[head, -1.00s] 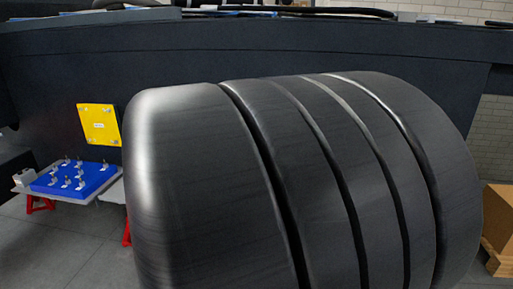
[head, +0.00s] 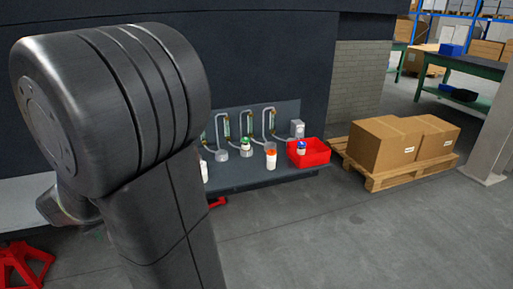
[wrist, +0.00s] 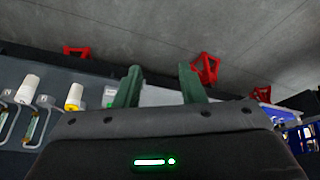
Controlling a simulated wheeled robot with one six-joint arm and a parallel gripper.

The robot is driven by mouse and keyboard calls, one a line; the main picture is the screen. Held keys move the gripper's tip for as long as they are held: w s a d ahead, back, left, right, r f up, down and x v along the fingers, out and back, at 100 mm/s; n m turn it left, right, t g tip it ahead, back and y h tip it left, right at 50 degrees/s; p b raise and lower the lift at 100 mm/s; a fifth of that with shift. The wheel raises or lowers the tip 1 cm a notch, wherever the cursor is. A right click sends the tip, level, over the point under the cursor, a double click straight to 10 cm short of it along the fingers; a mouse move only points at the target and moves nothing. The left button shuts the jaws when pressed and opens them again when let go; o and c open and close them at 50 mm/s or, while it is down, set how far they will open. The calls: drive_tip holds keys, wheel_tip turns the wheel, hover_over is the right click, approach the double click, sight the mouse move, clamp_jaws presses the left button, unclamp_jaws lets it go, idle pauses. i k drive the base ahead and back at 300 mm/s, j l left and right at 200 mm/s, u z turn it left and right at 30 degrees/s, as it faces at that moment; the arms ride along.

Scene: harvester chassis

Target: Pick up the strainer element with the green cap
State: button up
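The strainer element with the green cap (head: 246,144) is in the head view, on a grey shelf (head: 281,176) against the dark chassis. It seems to sit in a clear cup below a looped tube. An element with an orange cap (head: 270,156) stands just right of it. My gripper (wrist: 160,80) is open in the wrist view, its two greenish fingers apart with nothing between them. White (wrist: 28,88) and yellow-orange capped (wrist: 74,97) elements are left of the fingers there. I cannot make out the green cap clearly in the wrist view. My gripper is hidden in the head view.
A red bin (head: 316,153) holding a blue-capped element (head: 301,148) is at the shelf's right end. Cardboard boxes (head: 380,145) sit on a pallet at right.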

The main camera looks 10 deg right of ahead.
sight(245, 140)
drive_tip(key=i+z, duration=0.7)
drive_tip(key=z, duration=0.2)
drive_tip(key=i+j+z, duration=0.15)
drive_tip(key=i+z, duration=0.2)
drive_tip(key=z, duration=0.15)
drive_tip(key=i+j, duration=0.5)
